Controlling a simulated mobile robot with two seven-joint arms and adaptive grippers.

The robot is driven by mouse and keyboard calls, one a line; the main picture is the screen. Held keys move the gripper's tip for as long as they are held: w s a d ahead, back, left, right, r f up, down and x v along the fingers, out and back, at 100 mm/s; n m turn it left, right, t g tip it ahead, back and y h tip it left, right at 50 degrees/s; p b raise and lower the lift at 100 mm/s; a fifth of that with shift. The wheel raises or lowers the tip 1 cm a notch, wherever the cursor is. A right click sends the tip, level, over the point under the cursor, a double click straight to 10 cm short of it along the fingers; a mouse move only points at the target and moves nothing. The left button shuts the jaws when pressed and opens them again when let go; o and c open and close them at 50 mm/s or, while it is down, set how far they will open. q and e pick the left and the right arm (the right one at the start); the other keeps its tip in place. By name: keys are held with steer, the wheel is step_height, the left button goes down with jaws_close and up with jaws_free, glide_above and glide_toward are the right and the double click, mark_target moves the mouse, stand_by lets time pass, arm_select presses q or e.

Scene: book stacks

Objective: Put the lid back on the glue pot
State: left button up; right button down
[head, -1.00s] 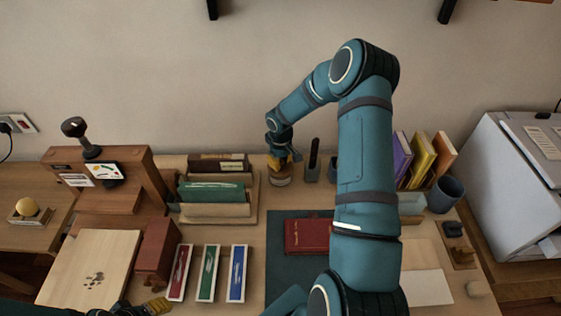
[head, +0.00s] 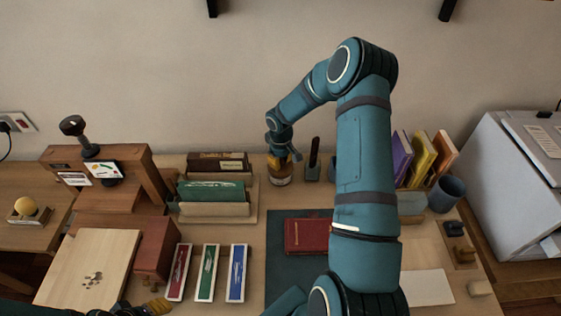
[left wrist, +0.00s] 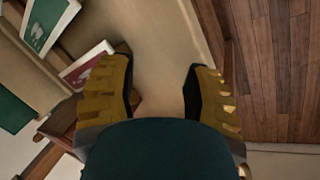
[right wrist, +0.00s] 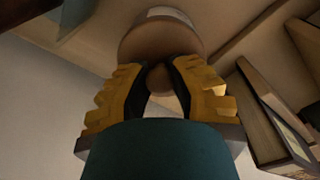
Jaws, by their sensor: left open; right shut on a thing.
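The glue pot (head: 280,179) stands upright near the back of the desk, a small amber jar with a pale label. My right gripper (right wrist: 160,72) is directly over it, fingers pointing down. It is shut on the knob of the round brown lid (right wrist: 145,45), which fills the top middle of the right wrist view. The lid lies over the pot's mouth; whether it is seated or slightly above the rim I cannot tell.
A file rack (head: 215,210) stands left of the pot, and a dark holder (head: 313,172) close on its right. A red book (head: 306,236) lies on a dark mat. Upright books (head: 420,160) and a mug (head: 446,193) are farther right. Red, green and blue boxes lie in front.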

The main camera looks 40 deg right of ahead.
steer(key=shift+c, duration=1.2)
jaws_free()
arm_select(q)
steer(key=shift+r, duration=0.1)
arm_select(e)
steer(key=shift+r, duration=0.15)
arm_select(q)
steer(key=shift+r+p, duration=2)
steer(key=shift+p, duration=0.1)
arm_select(e)
steer(key=shift+r, duration=3.3)
jaws_close()
